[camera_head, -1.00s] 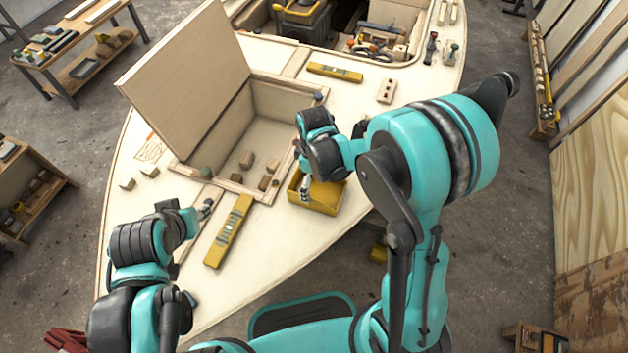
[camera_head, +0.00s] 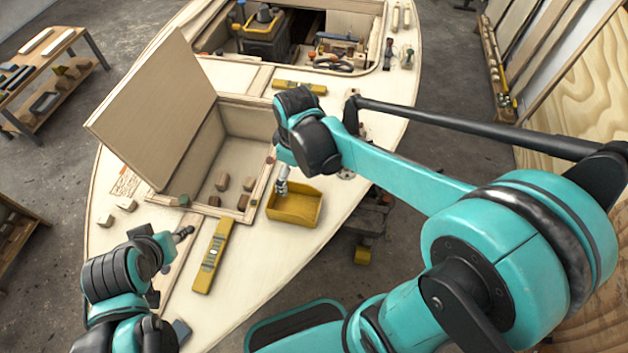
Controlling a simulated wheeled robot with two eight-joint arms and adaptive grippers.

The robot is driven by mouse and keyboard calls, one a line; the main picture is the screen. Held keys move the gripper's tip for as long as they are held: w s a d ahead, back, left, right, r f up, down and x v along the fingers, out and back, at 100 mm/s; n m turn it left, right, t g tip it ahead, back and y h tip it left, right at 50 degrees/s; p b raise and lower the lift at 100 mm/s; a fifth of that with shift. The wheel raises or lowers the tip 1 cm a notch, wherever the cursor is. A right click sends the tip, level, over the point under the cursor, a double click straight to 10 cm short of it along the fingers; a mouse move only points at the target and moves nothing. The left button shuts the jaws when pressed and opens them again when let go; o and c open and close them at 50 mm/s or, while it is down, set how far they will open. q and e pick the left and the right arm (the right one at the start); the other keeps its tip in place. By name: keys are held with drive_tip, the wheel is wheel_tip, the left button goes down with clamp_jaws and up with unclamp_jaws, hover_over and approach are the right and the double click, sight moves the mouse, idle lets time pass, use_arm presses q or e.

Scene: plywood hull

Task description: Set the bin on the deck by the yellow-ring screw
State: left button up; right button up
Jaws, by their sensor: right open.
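A small yellow open-topped bin (camera_head: 298,217) sits upright on the pale plywood deck (camera_head: 250,270), near its right edge, just right of the open hatch. It looks empty. My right gripper (camera_head: 282,187) is open at the bin's far-left rim; its fingers are small here, and I cannot tell whether they touch the rim. My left gripper (camera_head: 184,234) is over the deck at the left, away from the bin; its jaws are too small to read. I cannot make out a screw with a yellow ring.
A hatch with a raised lid (camera_head: 155,110) holds several small wood blocks. A yellow level (camera_head: 213,257) lies left of the bin, and another level (camera_head: 299,87) lies beyond the hatch. A larger cockpit opening with a toolbox (camera_head: 263,32) is at the back. Deck in front of the bin is clear.

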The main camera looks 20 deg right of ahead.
drive_tip(key=s+d+r+m+t, duration=0.4)
drive_tip(key=s+m+t, duration=0.1)
drive_tip(key=s+m, duration=0.3)
drive_tip(key=shift+s+d+r+m+t, duration=0.3)
drive_tip(key=shift+s+r+m+t, duration=0.1)
drive_tip(key=shift+s, duration=0.35)
wheel_tip(320, 180, down, 3)
drive_tip(key=b, duration=0.3)
drive_tip(key=shift+f, duration=0.1)
